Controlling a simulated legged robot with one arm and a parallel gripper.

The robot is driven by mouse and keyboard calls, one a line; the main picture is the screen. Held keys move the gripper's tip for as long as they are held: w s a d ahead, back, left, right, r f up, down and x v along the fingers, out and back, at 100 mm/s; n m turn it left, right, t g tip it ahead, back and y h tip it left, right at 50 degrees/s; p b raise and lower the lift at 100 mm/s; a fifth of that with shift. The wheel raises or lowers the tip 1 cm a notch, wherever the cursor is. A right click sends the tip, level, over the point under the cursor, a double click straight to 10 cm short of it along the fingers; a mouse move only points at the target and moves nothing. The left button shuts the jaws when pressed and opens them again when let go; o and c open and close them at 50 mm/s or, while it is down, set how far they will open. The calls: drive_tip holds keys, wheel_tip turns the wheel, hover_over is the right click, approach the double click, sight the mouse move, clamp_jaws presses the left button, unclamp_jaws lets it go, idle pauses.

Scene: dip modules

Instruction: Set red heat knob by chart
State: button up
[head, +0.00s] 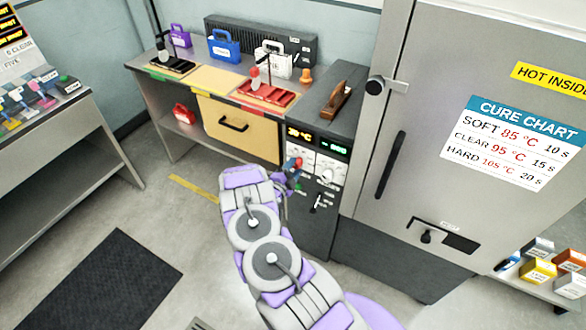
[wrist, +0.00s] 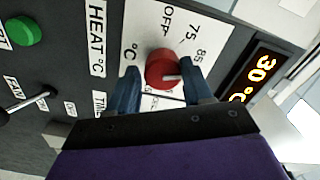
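The red heat knob (wrist: 162,66) sits on a white dial plate marked OFF, 75 and 85, beside a HEAT °C label. Its white pointer line points right in the wrist view; lower marks are partly hidden. My gripper (wrist: 160,70) has its two blue fingers on either side of the knob, with a visible gap at the left finger. Firm contact is not visible. The orange display (wrist: 260,78) reads 30 °C. In the head view my gripper (head: 293,172) is at the control panel (head: 318,190). The cure chart (head: 515,140) lists SOFT 85 °C, CLEAR 95 °C, HARD 105 °C.
A green button (wrist: 25,31) and a black lever (wrist: 28,106) near a FAN label are on the same panel. The grey oven door (head: 440,80) stands right of the panel. Open floor lies left of my arm.

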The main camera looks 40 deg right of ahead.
drive_tip(key=o, duration=0.4)
drive_tip(key=shift+c, duration=0.2)
drive_tip(key=p+v, duration=0.1)
drive_tip(key=v, duration=1.6)
drive_tip(key=shift+a, duration=0.25)
drive_tip(key=shift+w, duration=0.1)
